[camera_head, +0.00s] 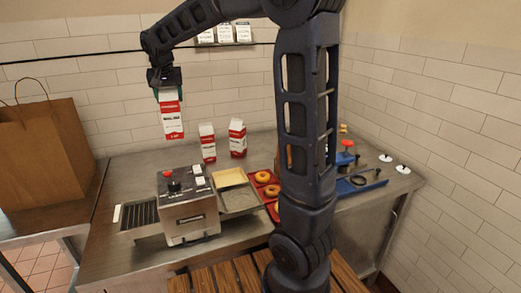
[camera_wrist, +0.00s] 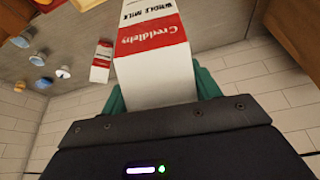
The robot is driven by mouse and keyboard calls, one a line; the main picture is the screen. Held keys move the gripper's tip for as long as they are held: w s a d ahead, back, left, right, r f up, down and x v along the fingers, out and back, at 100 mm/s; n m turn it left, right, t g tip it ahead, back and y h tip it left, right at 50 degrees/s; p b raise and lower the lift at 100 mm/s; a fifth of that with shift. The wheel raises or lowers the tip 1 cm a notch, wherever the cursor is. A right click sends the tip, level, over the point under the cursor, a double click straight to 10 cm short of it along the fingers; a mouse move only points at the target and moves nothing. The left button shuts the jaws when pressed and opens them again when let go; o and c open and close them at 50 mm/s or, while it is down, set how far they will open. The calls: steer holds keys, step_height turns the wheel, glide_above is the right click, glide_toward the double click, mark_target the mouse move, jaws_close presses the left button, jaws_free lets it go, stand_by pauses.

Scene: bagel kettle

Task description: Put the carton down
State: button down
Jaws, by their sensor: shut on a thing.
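A red and white milk carton (camera_head: 171,121) hangs upright in my gripper (camera_head: 165,92), high above the back left of the steel counter (camera_head: 125,182). In the wrist view the carton (camera_wrist: 155,55) shows "WHOLE MILK" lettering and sits between the green fingers (camera_wrist: 160,92), which are shut on it. Nothing touches the carton from below. Two similar cartons stand on the counter to its right, a left one (camera_head: 207,142) and a right one (camera_head: 237,138).
A grey machine with a red knob (camera_head: 187,207) stands at the counter's front. A paper bag (camera_head: 45,150) stands at the left. Blue tools (camera_head: 360,184) lie at the right. Bare counter lies behind the machine.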

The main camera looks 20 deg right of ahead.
steer(key=shift+w+d+r, duration=0.15)
steer(key=shift+r, duration=0.3)
steer(key=w+d+m+h, duration=0.1)
steer(key=w+d+m, duration=0.35)
steer(key=d, duration=1.05)
steer(key=w+d+m+g+h, duration=0.1)
steer(key=w+d, duration=0.7)
steer(key=d, duration=0.7)
steer(key=w+d+m+h, duration=0.15)
steer(key=w+d, duration=0.55)
steer(key=d, duration=0.8)
step_height(320, 180, down, 25)
steer(key=shift+a+m+y, duration=0.25)
steer(key=shift+m+y, duration=0.1)
steer(key=shift+m, duration=0.05)
steer(key=shift+f, duration=0.2)
steer(key=shift+c, duration=1.9)
jaws_free()
